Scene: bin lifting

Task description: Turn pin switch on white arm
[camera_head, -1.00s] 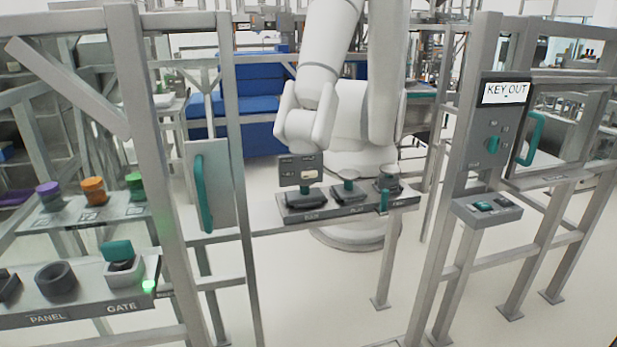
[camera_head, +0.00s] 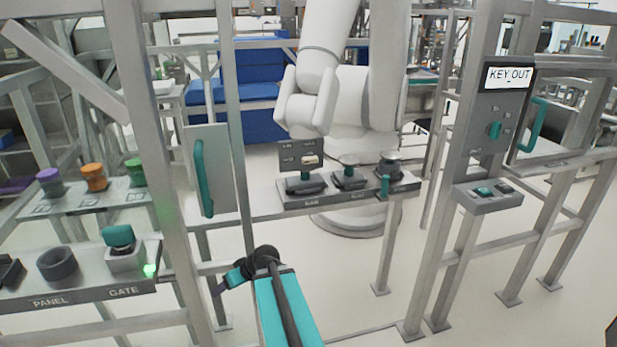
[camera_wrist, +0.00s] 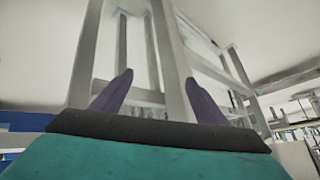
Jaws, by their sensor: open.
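The white arm (camera_head: 346,95) stands in the middle of the head view, behind a grey rail. A control strip (camera_head: 322,199) is on the rail in front of it, with a left switch (camera_head: 305,182), a middle switch (camera_head: 348,176) and a right switch (camera_head: 389,168). A small teal pin (camera_head: 384,187) hangs at the right switch. I cannot tell which one is the pin switch. My gripper (camera_wrist: 158,95) is open and empty, its purple fingers apart in the wrist view. In the head view it is low, left of and below the strip, with its fingers hardly visible.
A left panel (camera_head: 80,293) holds a teal gate knob (camera_head: 118,237) and a green light. At right, a post carries a KEY OUT box (camera_head: 492,115) and a button box (camera_head: 487,196). Grey frame posts surround the area.

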